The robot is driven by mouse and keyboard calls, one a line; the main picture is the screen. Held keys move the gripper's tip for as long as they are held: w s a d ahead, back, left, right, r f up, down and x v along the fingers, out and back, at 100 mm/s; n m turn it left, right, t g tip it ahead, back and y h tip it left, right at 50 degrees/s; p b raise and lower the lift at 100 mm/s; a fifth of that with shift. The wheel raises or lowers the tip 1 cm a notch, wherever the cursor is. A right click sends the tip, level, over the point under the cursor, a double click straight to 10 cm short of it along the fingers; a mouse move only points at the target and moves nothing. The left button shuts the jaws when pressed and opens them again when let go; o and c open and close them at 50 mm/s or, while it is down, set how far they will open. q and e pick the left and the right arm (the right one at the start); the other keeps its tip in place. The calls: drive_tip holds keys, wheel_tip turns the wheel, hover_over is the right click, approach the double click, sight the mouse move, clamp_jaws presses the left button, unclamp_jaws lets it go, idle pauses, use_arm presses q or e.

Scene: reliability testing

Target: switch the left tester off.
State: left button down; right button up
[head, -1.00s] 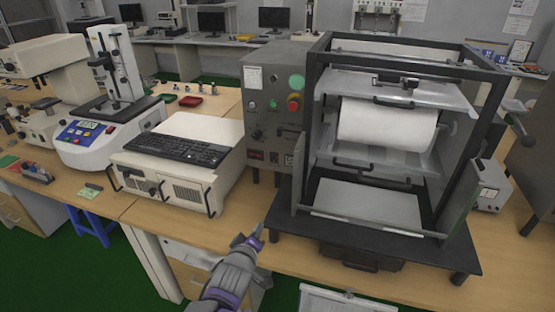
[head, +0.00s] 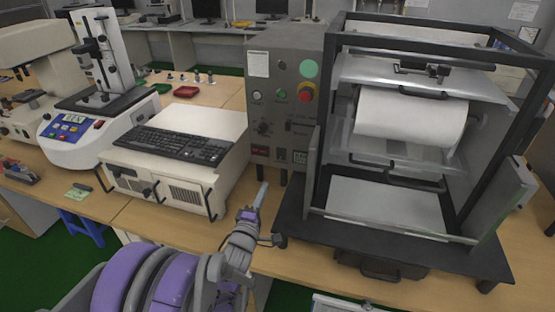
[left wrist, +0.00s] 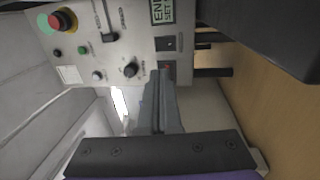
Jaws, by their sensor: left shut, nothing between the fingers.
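The tester in front of me is a dark open frame (head: 330,90) holding a white roll, with a grey control box (head: 285,75) on its left side. The left wrist view shows this panel turned sideways, with the reddish switch (left wrist: 168,69) and a dark switch (left wrist: 168,43) near the fingertips. My left gripper (head: 262,188) is shut and empty, pointing at the panel's lower part. Its fingers (left wrist: 160,85) partly hide the panel; contact cannot be told.
A beige unit (head: 180,150) with a black keyboard (head: 172,144) on top stands left of the control box. A white device with a blue panel (head: 72,125) stands farther left. A narrow strip of bare table lies between the beige unit and the frame.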

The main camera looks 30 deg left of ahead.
sight(279, 152)
use_arm(q)
drive_tip(key=p+x, duration=0.1)
drive_tip(key=x, duration=1.3)
drive_tip(key=shift+a+f, duration=0.1)
drive_tip(key=shift+w, duration=0.3)
drive_tip(key=shift+s+r, duration=0.1)
drive_tip(key=shift+r, duration=0.15)
